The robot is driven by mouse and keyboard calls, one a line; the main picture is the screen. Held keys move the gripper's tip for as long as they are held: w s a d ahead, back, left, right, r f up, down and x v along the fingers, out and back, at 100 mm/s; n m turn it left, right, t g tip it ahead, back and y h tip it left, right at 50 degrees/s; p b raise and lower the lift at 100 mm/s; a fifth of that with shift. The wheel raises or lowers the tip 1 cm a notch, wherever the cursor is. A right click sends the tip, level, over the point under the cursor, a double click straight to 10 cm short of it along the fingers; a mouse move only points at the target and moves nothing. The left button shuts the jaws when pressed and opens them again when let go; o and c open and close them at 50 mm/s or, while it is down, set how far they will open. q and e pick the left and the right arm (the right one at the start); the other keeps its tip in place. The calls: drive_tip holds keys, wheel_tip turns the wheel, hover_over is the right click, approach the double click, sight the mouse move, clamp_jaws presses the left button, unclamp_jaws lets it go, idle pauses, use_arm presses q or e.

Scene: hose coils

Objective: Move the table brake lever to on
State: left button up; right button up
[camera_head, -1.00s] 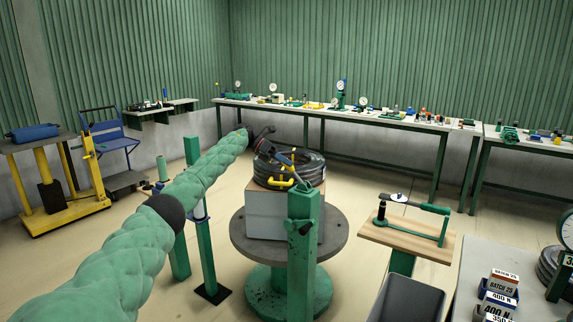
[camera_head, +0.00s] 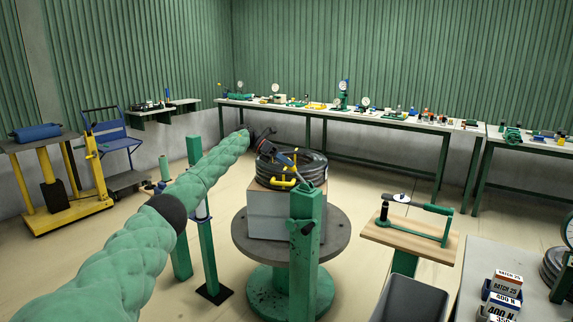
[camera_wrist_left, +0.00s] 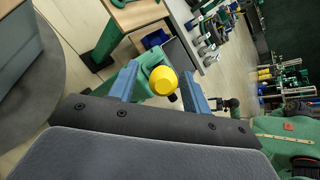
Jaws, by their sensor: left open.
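A green post (camera_head: 304,245) with dark knobs stands at the front of the round table (camera_head: 338,232). A yellow handle (camera_head: 284,182), which looks like the brake lever, shows beside the top of the post, in front of the hose coil. In the left wrist view a rounded yellow knob (camera_wrist_left: 164,81) appears between the blue fingers, with green metal behind it. My left gripper (camera_head: 286,159) is open over the coil side of the post; it also shows in the left wrist view (camera_wrist_left: 160,72). I cannot tell whether the fingers touch the knob. Any on/off marks are unreadable. My right gripper is out of view.
A black hose coil (camera_head: 318,165) lies on a grey block (camera_head: 270,215) on the round table. A wooden stand (camera_head: 410,238) with a green tool and a grey bin (camera_head: 412,298) are to the right. A long workbench (camera_head: 400,121) lines the back wall.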

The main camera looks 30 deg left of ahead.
use_arm(q)
drive_tip(key=shift+a+r, duration=0.25)
drive_tip(key=shift+a, duration=0.15)
drive_tip(key=b+v, duration=0.2)
drive_tip(key=v, duration=0.5)
drive_tip(key=shift+f, duration=0.15)
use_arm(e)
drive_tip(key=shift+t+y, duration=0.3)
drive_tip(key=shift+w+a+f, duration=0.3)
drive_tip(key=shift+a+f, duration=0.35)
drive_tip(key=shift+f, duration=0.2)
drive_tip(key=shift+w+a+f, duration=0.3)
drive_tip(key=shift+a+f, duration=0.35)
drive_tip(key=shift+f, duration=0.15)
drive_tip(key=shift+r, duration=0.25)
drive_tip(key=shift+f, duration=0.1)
